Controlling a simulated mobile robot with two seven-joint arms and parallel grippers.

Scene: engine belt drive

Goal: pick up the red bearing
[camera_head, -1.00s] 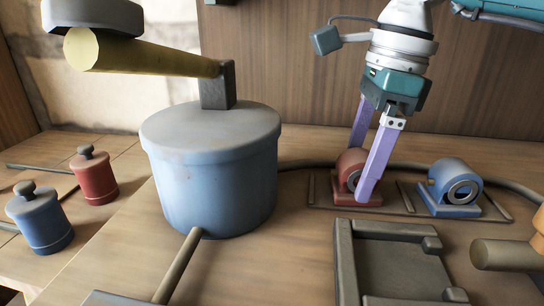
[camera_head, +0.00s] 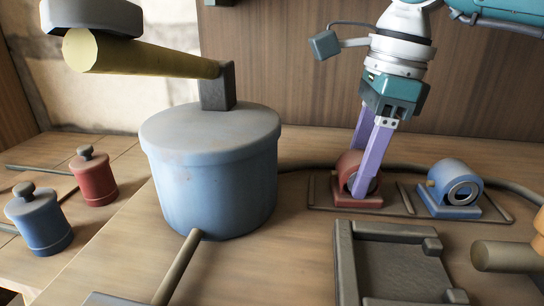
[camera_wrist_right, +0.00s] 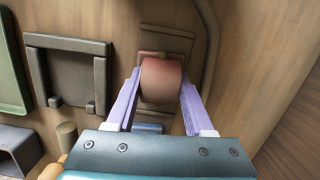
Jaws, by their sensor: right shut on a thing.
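The red bearing (camera_head: 348,165) sits on its red base at the back right of the table, beside a blue bearing (camera_head: 455,186). My right gripper (camera_head: 364,176) reaches down from above, its two purple fingers around the red bearing and partly hiding it. In the right wrist view, the red bearing (camera_wrist_right: 161,80) lies between the fingers of the gripper (camera_wrist_right: 160,88), which is shut on it. The bearing looks still low at the table. My left gripper is not in view.
A large blue pot-like cylinder (camera_head: 215,175) with a yellow bar above it stands left of the gripper. A grey open frame (camera_head: 385,232) lies in front. Red (camera_head: 93,178) and blue (camera_head: 40,222) knobbed canisters stand at far left. A wooden wall (camera_head: 290,70) rises behind.

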